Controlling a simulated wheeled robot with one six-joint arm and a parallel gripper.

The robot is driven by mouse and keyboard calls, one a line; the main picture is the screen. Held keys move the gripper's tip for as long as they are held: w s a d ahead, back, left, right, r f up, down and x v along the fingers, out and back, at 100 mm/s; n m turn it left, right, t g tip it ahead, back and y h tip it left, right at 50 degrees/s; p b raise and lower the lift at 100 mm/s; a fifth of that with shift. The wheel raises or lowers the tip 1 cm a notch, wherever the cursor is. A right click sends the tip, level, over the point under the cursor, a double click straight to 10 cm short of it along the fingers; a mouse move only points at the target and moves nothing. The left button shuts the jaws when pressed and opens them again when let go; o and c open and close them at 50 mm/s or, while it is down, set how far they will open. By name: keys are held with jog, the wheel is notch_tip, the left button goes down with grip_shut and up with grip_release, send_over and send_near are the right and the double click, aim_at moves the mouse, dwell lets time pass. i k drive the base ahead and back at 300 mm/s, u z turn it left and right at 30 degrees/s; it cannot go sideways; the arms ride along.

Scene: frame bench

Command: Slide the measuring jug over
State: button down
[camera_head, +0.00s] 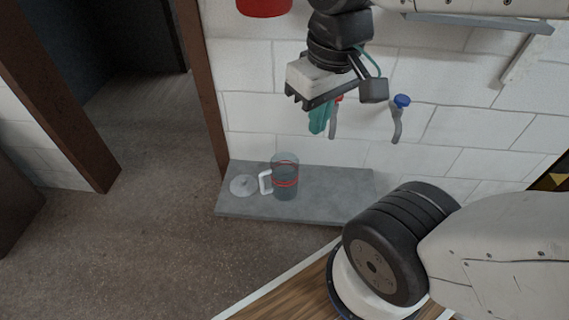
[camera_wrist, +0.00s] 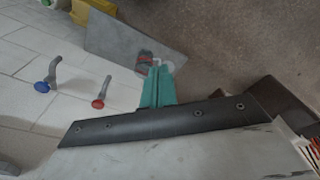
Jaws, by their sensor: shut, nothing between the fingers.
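The measuring jug (camera_head: 286,182) is a clear grey cylinder with red bands and a white handle on its left side. It stands upright on a grey slab (camera_head: 335,205) against the wall, near the slab's left end. In the wrist view the jug (camera_wrist: 145,60) is partly hidden behind the teal fingertips. My gripper (camera_head: 317,131) has teal fingers, shut with nothing between them. It hangs above the jug and slightly to its right, apart from it. The fingers (camera_wrist: 161,72) also show in the wrist view, pressed together.
A clear round lid (camera_head: 243,185) lies left of the jug, close to the handle. A blue-knobbed tap (camera_head: 399,112) and a red-knobbed tap (camera_wrist: 100,102) stick out from the white block wall. The slab right of the jug looks clear. A brown-framed doorway opens at the left.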

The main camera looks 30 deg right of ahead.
aim_at(279, 178)
jog(key=u, duration=2)
jog(key=i, duration=1.3)
jog(key=z, duration=2.75)
